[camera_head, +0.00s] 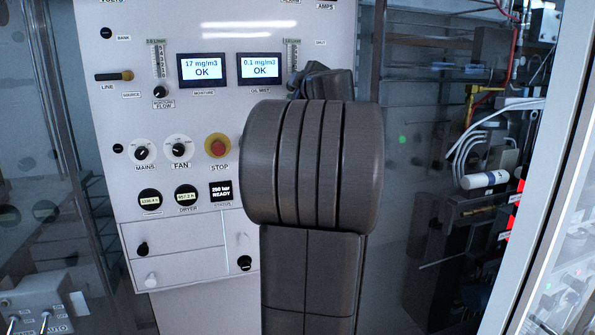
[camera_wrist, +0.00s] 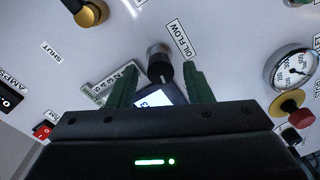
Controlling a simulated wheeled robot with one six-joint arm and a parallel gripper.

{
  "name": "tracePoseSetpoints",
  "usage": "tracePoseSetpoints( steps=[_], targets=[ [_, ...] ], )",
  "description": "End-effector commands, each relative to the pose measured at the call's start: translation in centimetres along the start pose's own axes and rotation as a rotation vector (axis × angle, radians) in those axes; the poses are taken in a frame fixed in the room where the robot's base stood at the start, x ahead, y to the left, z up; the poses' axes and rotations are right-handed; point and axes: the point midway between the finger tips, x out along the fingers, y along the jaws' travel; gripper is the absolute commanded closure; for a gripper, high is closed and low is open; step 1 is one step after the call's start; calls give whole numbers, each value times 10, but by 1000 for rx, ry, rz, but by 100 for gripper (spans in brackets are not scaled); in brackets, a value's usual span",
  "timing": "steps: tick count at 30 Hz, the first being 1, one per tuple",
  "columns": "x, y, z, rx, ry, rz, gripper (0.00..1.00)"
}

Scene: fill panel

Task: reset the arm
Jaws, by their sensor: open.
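My gripper (camera_wrist: 160,92) shows in the wrist view, its two green fingers spread apart with nothing between them. Between and beyond the fingers are a black knob (camera_wrist: 159,62) labelled OIL FLOW and part of a lit display (camera_wrist: 155,98). The gap between the fingers and the panel is hard to judge. In the head view my dark arm covers the right part of the white panel (camera_head: 200,265), and the gripper itself is hidden behind it.
The panel carries two OK displays (camera_head: 202,70), a red STOP button (camera_head: 218,148) and several knobs. A pressure gauge (camera_wrist: 291,70) and a red switch (camera_wrist: 43,131) show in the wrist view. Hoses and a white cylinder (camera_head: 485,180) stand at the right. A switch box (camera_head: 38,305) is at lower left.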

Motion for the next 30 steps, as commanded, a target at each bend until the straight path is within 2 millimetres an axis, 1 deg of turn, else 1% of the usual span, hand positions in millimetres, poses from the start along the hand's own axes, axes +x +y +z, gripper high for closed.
tracePoseSetpoints(
  steps=[1, 4, 30],
  targets=[
    [11, 0, -1, 1, 2, -3, 54],
    [6, 0, 0, 93, 4, 0, 54],
    [6, 2, 1, 881, 37, -5, 54]
  ],
)
